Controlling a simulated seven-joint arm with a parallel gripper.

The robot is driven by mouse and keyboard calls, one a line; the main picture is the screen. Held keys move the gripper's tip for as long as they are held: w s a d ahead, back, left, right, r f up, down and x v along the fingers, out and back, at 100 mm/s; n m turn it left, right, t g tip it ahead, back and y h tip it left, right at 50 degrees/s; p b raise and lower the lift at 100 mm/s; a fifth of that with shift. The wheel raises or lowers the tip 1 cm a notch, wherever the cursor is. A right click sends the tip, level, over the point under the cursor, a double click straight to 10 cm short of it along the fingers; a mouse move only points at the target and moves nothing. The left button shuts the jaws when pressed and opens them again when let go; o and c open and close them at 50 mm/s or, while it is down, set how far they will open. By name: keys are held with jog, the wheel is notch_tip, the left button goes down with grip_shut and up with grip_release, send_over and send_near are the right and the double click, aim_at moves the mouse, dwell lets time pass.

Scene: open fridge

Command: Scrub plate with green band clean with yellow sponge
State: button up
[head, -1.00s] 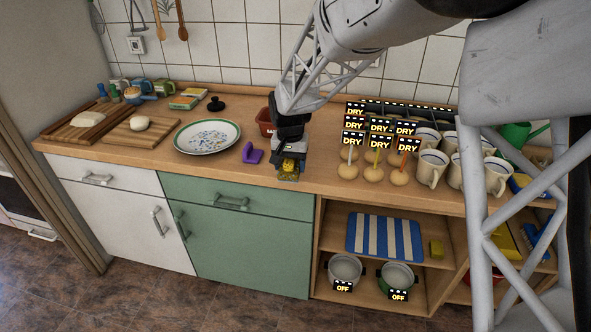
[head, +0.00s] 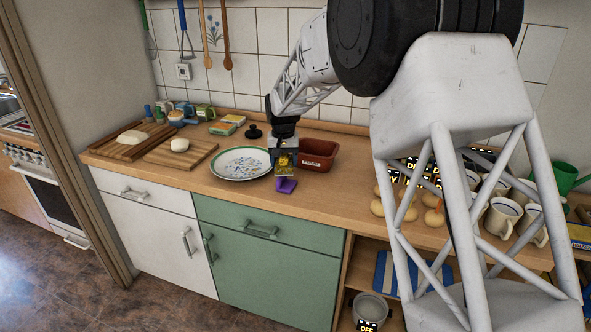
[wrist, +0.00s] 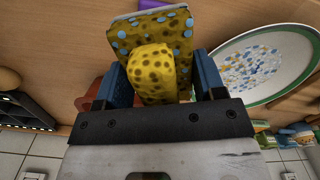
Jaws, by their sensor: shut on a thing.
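The plate with the green band (head: 242,164) lies on the wooden counter, with blue and yellow specks over its middle. It also shows at the right of the wrist view (wrist: 262,62). My gripper (head: 284,152) is just right of the plate, above the counter. It is shut on the yellow sponge (head: 284,161). In the wrist view the sponge (wrist: 152,62) sits between the two blue fingers, with dark pores and some blue specks on it. The sponge appears apart from the plate.
A purple object (head: 285,185) lies on the counter just in front of my gripper. A reddish-brown container (head: 318,154) stands to the right. A black knob-like object (head: 254,132) is behind the plate. Cutting boards (head: 180,153) lie left; mugs (head: 500,216) stand far right.

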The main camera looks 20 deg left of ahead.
jog(key=w+a+n, duration=0.2)
jog(key=w+a, duration=0.1)
jog(key=a, duration=0.7)
jog(key=w+a+n, duration=0.2)
jog(key=w+a, duration=0.1)
jog(key=a, duration=0.8)
jog(key=shift+w+a+n, duration=0.2)
jog(key=shift+w+n, duration=0.1)
jog(key=shift+w, duration=0.05)
